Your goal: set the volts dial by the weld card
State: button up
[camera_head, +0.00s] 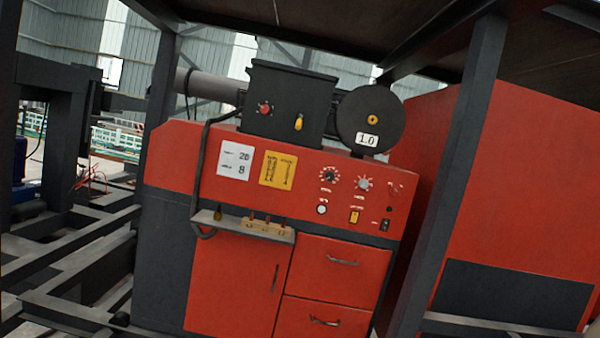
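A red welding machine (240,270) stands mid-picture, tilted in the view. On its upper panel are two round dials with scale marks: a black left dial (328,176) and a paler right dial (364,184). Their labels are too small to read, so I cannot tell which is volts. A white card (235,160) on the panel's left seems to read 20 and 8. A yellow card (278,170) with fine print sits right of it. A black spool (369,119) on top carries a 1.0 label. My gripper is not in view.
A dark post (455,170) slants in front, just right of the panel. A dark beam crosses the top. A small shelf (240,227) with a wooden block juts out below the cards. Steel frames (60,255) fill the left. A white round button and switches sit under the dials.

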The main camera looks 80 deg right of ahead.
aim_at(329, 175)
jog(key=i, duration=0.85)
jog(key=z, duration=2.85)
jog(key=i, duration=1.6)
jog(key=u, duration=0.75)
